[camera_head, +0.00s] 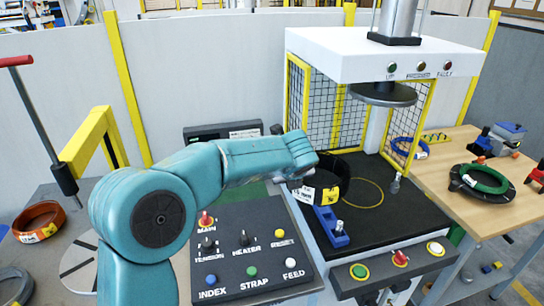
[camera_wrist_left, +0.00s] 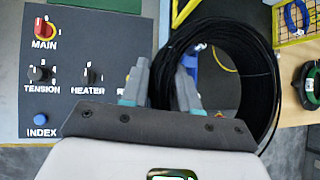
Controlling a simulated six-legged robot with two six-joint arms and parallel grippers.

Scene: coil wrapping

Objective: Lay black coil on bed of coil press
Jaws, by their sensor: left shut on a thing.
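My left gripper (camera_head: 292,172) is shut on the wall of the black coil (camera_head: 335,172), which has a pale label and a yellow mark on its side. In the left wrist view the coil (camera_wrist_left: 266,80) is a wide ring, with the gripper's fingers (camera_wrist_left: 161,78) on either side of its left wall. The coil is over the left part of the dark bed (camera_head: 400,212) of the coil press (camera_head: 365,50). The yellow circle on the bed shows right of the coil. I cannot tell whether the coil touches the bed. My right gripper is out of view.
A blue block (camera_head: 331,228) stands at the bed's front left and a small grey peg (camera_head: 395,183) at its right. The round press plate (camera_head: 384,94) hangs above. Yellow mesh guards flank the bed. A control panel (camera_head: 245,245) is at left, a wooden table (camera_head: 455,165) at right.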

